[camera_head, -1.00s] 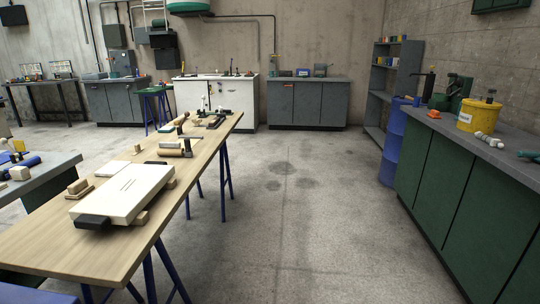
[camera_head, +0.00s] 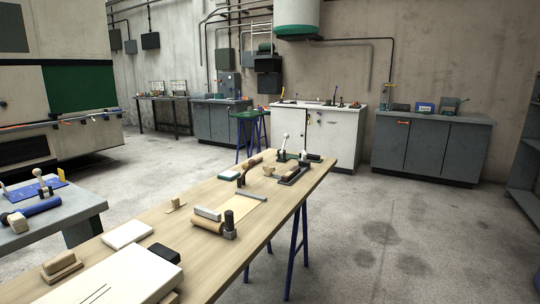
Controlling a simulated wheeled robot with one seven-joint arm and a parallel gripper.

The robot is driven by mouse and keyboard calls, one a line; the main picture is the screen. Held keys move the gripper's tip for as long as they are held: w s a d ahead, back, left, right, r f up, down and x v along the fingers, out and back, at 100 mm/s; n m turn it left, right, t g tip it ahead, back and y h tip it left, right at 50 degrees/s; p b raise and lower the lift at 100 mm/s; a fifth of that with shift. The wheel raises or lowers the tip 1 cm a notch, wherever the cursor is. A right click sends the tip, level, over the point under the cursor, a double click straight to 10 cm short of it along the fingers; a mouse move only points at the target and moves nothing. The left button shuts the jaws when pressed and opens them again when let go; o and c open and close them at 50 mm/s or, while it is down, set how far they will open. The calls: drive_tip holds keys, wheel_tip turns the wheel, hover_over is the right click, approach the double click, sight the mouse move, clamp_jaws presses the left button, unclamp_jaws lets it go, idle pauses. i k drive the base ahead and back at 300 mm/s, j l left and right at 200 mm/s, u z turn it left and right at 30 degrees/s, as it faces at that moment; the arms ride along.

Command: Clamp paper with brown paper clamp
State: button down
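On the long wooden table (camera_head: 290,200) lies a tan paper sheet (camera_head: 246,207), its near end rolled or bulky. A brown wooden block on a flat base (camera_head: 62,266) rests at the table's near left. A smaller tan piece on a base (camera_head: 175,205) stands farther back. I cannot tell which of these is the brown paper clamp. My gripper is not in view.
A white slab (camera_head: 115,281), a white pad (camera_head: 127,234) and a black box (camera_head: 164,252) lie on the near table. Several tools, including a dark clamp-like device (camera_head: 293,174), crowd its far end. A grey bench (camera_head: 80,211) stands left. The floor (camera_head: 400,245) right of the table is clear.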

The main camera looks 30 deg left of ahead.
sight(251, 163)
drive_tip(key=i+u, duration=0.15)
drive_tip(key=i, duration=0.35)
drive_tip(key=i+l+u, duration=0.2)
drive_tip(key=i, duration=0.35)
drive_tip(key=i+l+u, duration=0.15)
drive_tip(key=i, duration=0.35)
